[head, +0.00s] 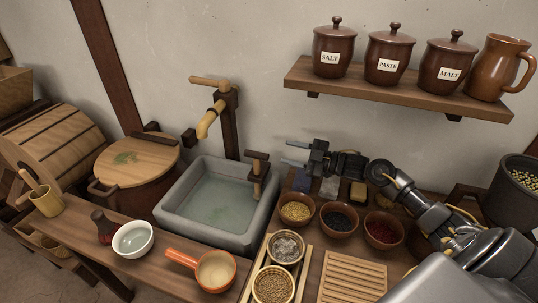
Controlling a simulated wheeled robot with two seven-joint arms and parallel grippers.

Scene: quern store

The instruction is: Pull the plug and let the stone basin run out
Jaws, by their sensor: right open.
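The grey stone basin (175,206) stands against the wall, left of centre, with greenish water (220,202) in it. A dark wooden peg with a crosspiece on top (257,175), which looks like the plug, stands upright at the basin's back right side; its lower end is hard to make out. My right gripper (295,153) comes in from the right above the back of the counter. Its two fingers point left and are apart, with nothing between them. It is to the right of the peg and a little higher, not touching it. My left gripper is out of view.
A wooden tap (208,122) rises behind the basin. Bowls of grains (296,210) and a slatted rack (352,278) fill the counter at right. An orange-handled pan (215,270) and white bowl (133,239) stand in front. A shelf (400,90) with labelled jars hangs above.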

